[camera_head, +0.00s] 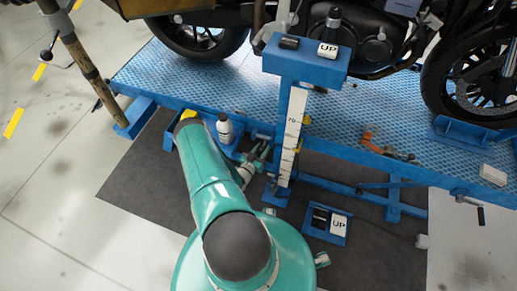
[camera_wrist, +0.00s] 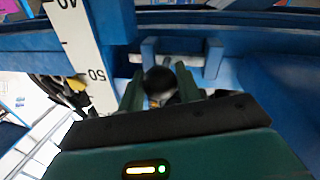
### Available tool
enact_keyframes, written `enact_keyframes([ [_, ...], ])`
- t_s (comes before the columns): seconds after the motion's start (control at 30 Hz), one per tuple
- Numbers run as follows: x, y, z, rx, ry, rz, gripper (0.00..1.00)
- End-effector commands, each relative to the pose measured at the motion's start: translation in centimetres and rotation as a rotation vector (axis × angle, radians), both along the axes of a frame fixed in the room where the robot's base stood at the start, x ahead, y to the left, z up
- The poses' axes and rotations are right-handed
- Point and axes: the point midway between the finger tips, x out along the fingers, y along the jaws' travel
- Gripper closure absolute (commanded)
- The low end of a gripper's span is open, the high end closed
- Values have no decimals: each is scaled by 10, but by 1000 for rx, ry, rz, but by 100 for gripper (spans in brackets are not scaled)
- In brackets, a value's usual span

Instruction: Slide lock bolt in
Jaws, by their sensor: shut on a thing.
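The lock bolt's round black knob (camera_wrist: 158,81) sits between the two green fingers of my gripper (camera_wrist: 160,90) in the wrist view. My gripper is shut on it. A silver rod (camera_wrist: 186,60) lies crosswise just beyond the knob, between two blue bracket plates (camera_wrist: 148,52). How far the rod reaches into the brackets cannot be told. In the head view my gripper (camera_head: 258,154) is low beside the blue lift, left of the white scale post, and the bolt is too small to make out clearly.
A white scale strip (camera_wrist: 82,50) stands close on the left in the wrist view; it also shows in the head view (camera_head: 291,135). A blue lift platform (camera_head: 290,105) carries a motorcycle. A control box marked UP (camera_head: 305,60) tops the post. A pedal unit (camera_head: 327,222) lies on the floor mat.

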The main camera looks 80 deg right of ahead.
Motion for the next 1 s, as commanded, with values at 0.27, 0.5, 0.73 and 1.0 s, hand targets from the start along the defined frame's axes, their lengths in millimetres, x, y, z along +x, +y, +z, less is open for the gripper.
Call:
enact_keyframes([
  [0.27, -27, 3, 0, 0, 3, -5, 100],
  [0.5, -28, 3, 0, 1, 6, -10, 56],
  [0.73, -25, 2, 0, 0, 4, -5, 46],
  [1.0, -20, 16, -1, 4, 3, -2, 46],
])
